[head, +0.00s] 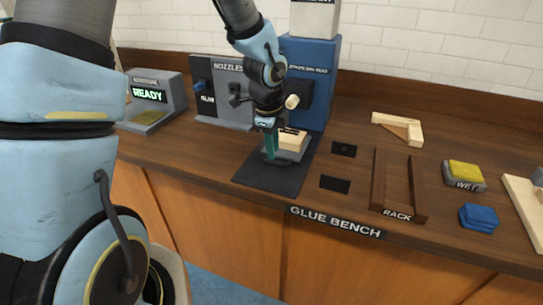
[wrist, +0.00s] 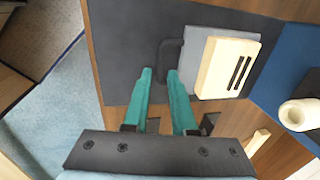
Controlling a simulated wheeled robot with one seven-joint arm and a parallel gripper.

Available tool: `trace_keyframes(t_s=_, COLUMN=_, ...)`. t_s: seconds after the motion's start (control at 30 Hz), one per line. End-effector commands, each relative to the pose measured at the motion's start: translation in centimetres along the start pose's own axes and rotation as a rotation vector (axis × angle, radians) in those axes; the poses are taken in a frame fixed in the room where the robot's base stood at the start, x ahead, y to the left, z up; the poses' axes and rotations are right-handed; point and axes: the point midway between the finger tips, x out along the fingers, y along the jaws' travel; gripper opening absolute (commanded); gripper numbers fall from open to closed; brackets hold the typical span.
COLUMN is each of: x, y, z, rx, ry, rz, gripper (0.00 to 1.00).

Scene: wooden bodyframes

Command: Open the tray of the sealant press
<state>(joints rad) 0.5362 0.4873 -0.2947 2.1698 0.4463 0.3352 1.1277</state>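The sealant press (head: 308,95) is a blue upright machine with a white hopper on top. At its foot is a grey tray (head: 301,153), also in the wrist view (wrist: 194,46). A pale wooden block (wrist: 227,68) with two dark slots lies on the tray. A dark rounded handle (wrist: 169,50) sits at the tray's front edge. My gripper (head: 270,147) is in front of the tray with its teal fingers pointing down. In the wrist view the fingers (wrist: 160,71) are apart, with the handle near the right fingertip. I cannot tell whether they touch.
A dark mat (head: 262,182) lies before the press, at the bench's front edge. A nozzle stand (head: 222,78) and a screen reading READY (head: 149,94) stand left. A rack (head: 398,184), a yellow WET sponge (head: 465,170) and a blue cloth (head: 479,217) are right.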

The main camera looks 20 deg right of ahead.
Motion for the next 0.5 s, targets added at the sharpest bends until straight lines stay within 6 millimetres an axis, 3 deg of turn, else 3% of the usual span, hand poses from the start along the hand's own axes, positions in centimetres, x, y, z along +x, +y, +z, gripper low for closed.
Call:
trace_keyframes(t_s=0.2, x=3.0, y=0.1, z=0.0, rx=0.0, ry=-0.001, rz=0.002, gripper=0.25)
trace_keyframes(t_s=0.5, x=3.9, y=0.0, z=0.1, rx=-0.002, ry=-0.001, rz=-0.001, gripper=0.25)
